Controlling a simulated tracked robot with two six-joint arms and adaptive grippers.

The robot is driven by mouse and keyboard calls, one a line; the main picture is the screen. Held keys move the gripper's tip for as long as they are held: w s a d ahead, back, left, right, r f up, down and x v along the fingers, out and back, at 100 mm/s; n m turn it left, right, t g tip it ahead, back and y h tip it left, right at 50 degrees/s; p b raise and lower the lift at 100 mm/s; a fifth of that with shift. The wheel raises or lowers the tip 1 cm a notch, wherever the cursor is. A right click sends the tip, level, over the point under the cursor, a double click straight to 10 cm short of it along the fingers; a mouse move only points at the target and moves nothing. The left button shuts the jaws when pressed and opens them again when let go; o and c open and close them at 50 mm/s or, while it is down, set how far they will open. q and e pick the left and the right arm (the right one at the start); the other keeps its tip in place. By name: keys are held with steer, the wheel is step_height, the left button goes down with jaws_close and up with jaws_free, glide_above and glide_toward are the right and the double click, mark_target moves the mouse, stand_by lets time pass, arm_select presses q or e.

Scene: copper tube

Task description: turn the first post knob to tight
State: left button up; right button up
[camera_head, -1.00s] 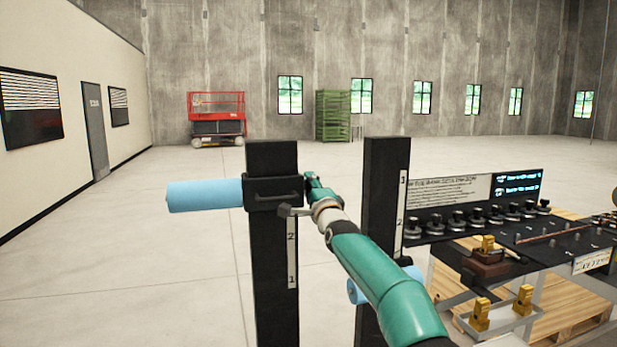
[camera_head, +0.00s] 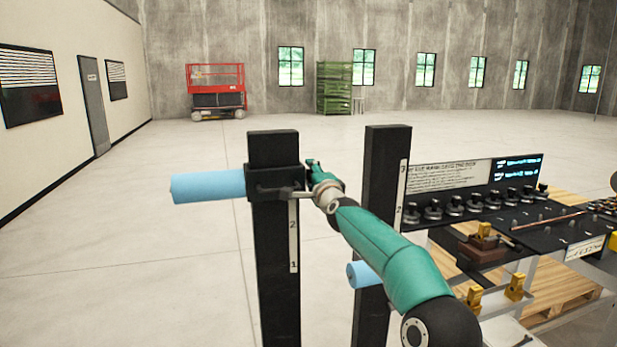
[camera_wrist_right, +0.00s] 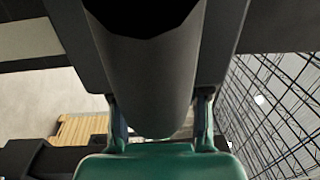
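The first post (camera_head: 276,240) stands upright and black at centre left in the head view, with a scale strip on its side. A dark bracket (camera_head: 262,181) sits near its top, with a blue cylinder (camera_head: 208,186) sticking out to the left. My right gripper (camera_head: 313,166) is at the right side of this bracket, partly hidden by its own wrist. In the right wrist view a dark, round-sided part (camera_wrist_right: 155,85), likely the knob, lies between its two fingers (camera_wrist_right: 161,122). Whether both fingers press on it is unclear. My left gripper is out of view.
A second black post (camera_head: 378,215) with a blue cylinder (camera_head: 362,274) stands to the right, behind my right arm. A bench (camera_head: 500,213) with several black knobs and yellow fixtures is at the right. The floor at left is open.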

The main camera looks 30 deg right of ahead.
steer(key=shift+o, duration=1.2)
steer(key=shift+f, duration=0.1)
steer(key=v, duration=1.2)
